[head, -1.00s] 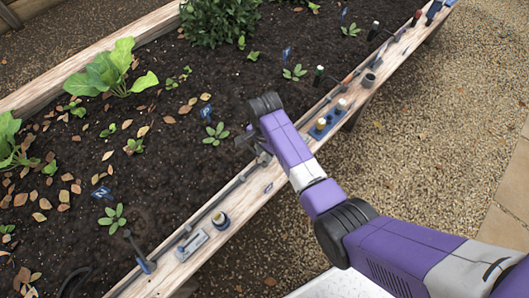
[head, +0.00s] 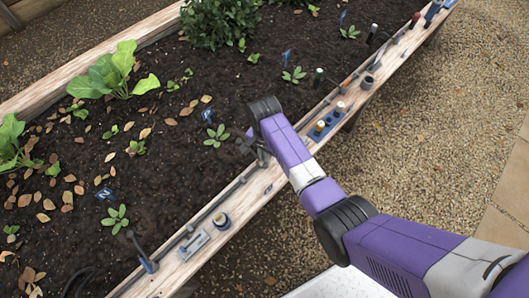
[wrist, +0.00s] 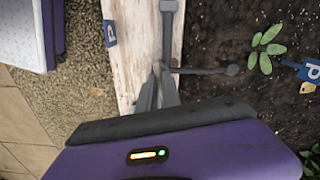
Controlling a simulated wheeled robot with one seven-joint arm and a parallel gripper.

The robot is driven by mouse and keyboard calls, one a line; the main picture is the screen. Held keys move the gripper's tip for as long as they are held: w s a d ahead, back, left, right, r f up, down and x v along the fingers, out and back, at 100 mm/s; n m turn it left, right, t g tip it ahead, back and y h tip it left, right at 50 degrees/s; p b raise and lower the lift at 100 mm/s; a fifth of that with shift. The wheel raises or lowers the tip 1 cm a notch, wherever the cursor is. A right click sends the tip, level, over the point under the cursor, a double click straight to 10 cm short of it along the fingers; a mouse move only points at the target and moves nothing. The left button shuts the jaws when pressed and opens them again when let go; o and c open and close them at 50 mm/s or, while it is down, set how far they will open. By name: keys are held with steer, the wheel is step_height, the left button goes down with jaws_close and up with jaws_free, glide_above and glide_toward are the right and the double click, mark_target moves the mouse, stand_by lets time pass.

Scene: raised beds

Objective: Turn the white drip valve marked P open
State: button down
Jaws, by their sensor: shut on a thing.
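My gripper (wrist: 158,85) is shut at the grey drip line (wrist: 168,32) on the plank edge of the bed. The fingers close on a small part there, which I take to be the drip valve marked P. Its white colour and the handle's angle cannot be made out. A blue label with a P (wrist: 110,33) lies on the plank beside it. A blue P stake (wrist: 312,70) stands in the soil; it also shows in the head view (head: 207,116). In the head view my gripper (head: 260,155) is over the plank, and my wrist partly covers the spot.
Gravel (head: 440,115) lies outside the bed.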

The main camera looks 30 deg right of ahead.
steer(key=n+p, duration=0.2)
steer(key=n, duration=0.1)
steer(key=shift+r+n, duration=0.15)
steer(key=shift+n, duration=0.15)
steer(key=n+p, duration=0.1)
steer(key=n, duration=0.2)
steer(key=shift+n, duration=0.3)
steer(key=n+p, duration=0.1)
steer(key=n, duration=0.3)
steer(key=shift+n+p, duration=0.45)
steer(key=shift+n, duration=1.55)
steer(key=c, duration=1.5)
jaws_free()
steer(key=shift+c, duration=0.2)
